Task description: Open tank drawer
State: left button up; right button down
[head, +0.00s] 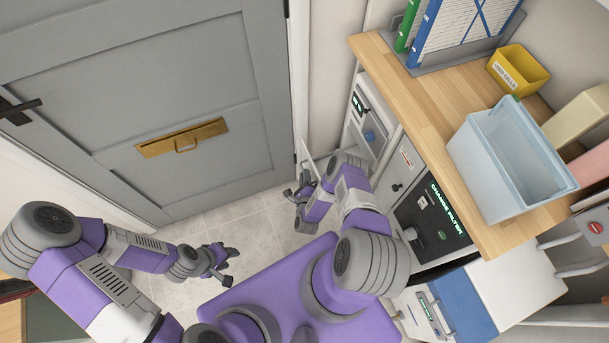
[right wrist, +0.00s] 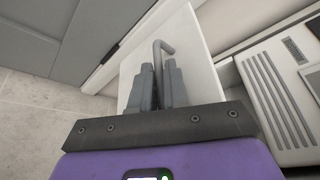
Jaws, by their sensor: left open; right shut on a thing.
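In the right wrist view, my right gripper (right wrist: 160,88) is shut on a thin grey bent handle (right wrist: 164,48). The handle is in front of a flat white panel (right wrist: 196,42), which looks like the drawer front. In the head view, my right gripper (head: 299,192) is low beside the white machine (head: 352,140), and the panel's edge (head: 307,158) shows next to it. The panel appears to stand out from the machine's front; its inside is hidden. My left gripper (head: 222,262) is open and empty above the floor.
A grey door (head: 100,105) with a brass letter slot (head: 182,137) is at the left. A wooden counter (head: 415,95) holds a light blue bin (head: 510,165) and a yellow box (head: 518,68). A black panel (head: 428,222) reads "CHANGE FILTER". Tiled floor (head: 240,215) is clear between.

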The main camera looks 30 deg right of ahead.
jog(key=shift+a, duration=0.3)
jog(key=c, duration=1.2)
grip_release()
jog(key=p+v, duration=0.2)
jog(key=v, duration=0.5)
jog(key=shift+s, duration=0.2)
jog(key=shift+w+a+r, duration=0.1)
